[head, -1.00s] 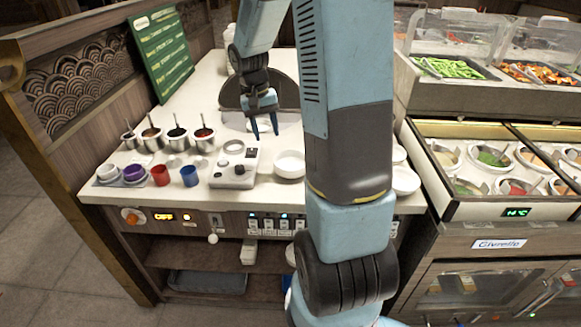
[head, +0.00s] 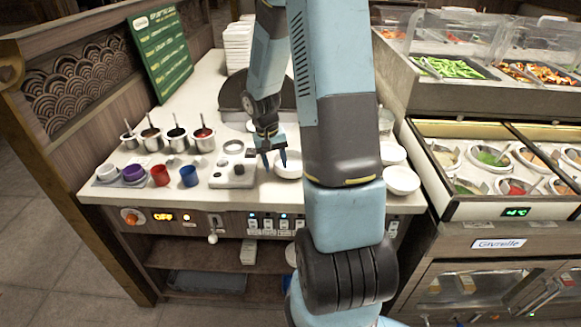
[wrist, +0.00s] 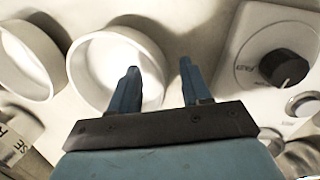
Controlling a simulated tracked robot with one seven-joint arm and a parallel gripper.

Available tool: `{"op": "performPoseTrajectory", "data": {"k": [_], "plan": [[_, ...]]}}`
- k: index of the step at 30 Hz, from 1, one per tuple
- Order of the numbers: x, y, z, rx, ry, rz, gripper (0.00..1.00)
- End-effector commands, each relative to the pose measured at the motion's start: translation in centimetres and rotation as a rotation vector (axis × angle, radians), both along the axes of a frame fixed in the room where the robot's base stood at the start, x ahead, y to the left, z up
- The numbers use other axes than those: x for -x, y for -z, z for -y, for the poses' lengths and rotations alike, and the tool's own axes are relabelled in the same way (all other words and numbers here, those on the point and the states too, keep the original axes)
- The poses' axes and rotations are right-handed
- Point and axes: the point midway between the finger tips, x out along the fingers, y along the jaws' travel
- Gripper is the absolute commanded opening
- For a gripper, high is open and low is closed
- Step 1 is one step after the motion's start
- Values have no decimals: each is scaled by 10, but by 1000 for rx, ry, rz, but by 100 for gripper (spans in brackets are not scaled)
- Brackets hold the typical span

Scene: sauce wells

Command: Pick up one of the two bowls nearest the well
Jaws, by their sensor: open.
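A white bowl (head: 289,170) stands on the counter right of the grey control box, partly hidden by my arm in the head view. It also shows in the wrist view (wrist: 82,72), with a second white bowl (wrist: 28,62) to its left. My gripper (head: 275,166) is open and points down at the near bowl's rim. In the wrist view, my gripper (wrist: 159,66) has one finger over the bowl's opening and the other outside its rim, on the control box side. I cannot tell whether the fingers touch the bowl.
The control box (head: 233,172) with a dark knob (wrist: 282,68) is close beside the gripper. Several metal pots with ladles (head: 203,141) and a blue cup (head: 189,176) are to the left. More white bowls (head: 401,181) stand right of my arm, near the counter's edge.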

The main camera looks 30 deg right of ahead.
Motion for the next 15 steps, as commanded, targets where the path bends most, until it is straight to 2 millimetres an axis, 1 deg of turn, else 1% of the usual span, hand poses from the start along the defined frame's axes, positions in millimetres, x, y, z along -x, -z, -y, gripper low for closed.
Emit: {"op": "performPoseTrajectory", "data": {"k": [3, 10, 11, 15], "plan": [[2, 7, 0, -1, 0, -2, 48], [1, 8, 1, 0, 0, -1, 48], [1, 8, 1, 0, 0, -1, 46], [1, 8, 1, 0, 0, 0, 32]]}}
